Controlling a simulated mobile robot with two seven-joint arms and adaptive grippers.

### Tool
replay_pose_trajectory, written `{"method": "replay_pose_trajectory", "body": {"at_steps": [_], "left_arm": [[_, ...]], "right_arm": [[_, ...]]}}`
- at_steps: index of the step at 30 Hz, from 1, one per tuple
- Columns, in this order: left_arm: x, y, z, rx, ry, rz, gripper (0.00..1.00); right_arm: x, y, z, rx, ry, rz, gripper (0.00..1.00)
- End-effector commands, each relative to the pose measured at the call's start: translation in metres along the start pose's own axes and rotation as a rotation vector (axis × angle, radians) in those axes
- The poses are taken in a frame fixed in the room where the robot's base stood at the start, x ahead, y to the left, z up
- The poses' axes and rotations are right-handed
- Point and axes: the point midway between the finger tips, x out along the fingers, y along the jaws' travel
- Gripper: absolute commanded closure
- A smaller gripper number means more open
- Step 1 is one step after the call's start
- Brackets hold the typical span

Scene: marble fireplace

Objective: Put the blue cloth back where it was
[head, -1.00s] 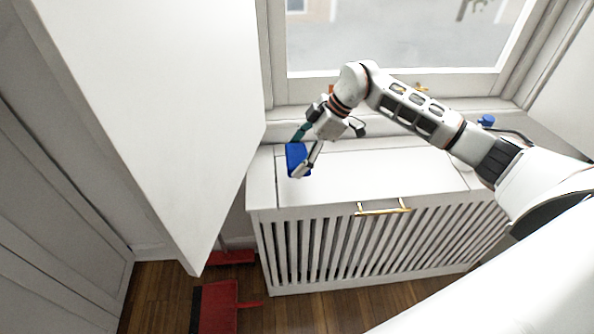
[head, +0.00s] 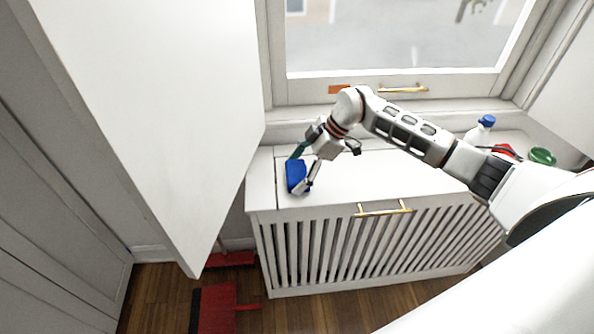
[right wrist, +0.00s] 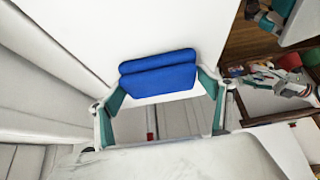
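The blue cloth (head: 296,178) is a folded, thick bundle at the left end of the white cabinet top (head: 390,170). My right gripper (head: 304,170) reaches down to it from the right, its fingers at either side of it. In the right wrist view the cloth (right wrist: 158,76) spans between the two teal finger pads, which meet its ends; the gripper (right wrist: 160,88) is shut on it. The cloth is at or very close to the cabinet top; I cannot tell whether it rests fully on it.
A white bottle with a blue cap (head: 480,132), a red item (head: 506,151) and a green item (head: 542,156) stand at the cabinet's right end. A tall white panel (head: 160,110) is close on the left. Red items (head: 215,308) lie on the floor. The middle of the cabinet top is clear.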

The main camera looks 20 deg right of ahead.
Motion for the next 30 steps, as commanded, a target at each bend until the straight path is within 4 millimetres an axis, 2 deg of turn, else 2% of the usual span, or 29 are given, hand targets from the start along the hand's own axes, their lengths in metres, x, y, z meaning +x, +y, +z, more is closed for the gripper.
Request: {"method": "replay_pose_trajectory", "body": {"at_steps": [14,17,30], "left_arm": [[0.000,0.000,0.001,-0.001,-0.001,0.000,0.35],[-0.001,0.000,-0.001,-0.001,0.000,0.000,0.35],[-0.003,0.002,0.000,-0.008,-0.005,0.005,0.35]], "right_arm": [[-0.005,0.000,-0.001,0.000,-0.001,0.000,0.08],[-0.018,0.001,-0.002,-0.001,-0.001,0.003,0.08],[-0.102,0.000,-0.002,0.000,-0.001,0.002,0.08]]}}
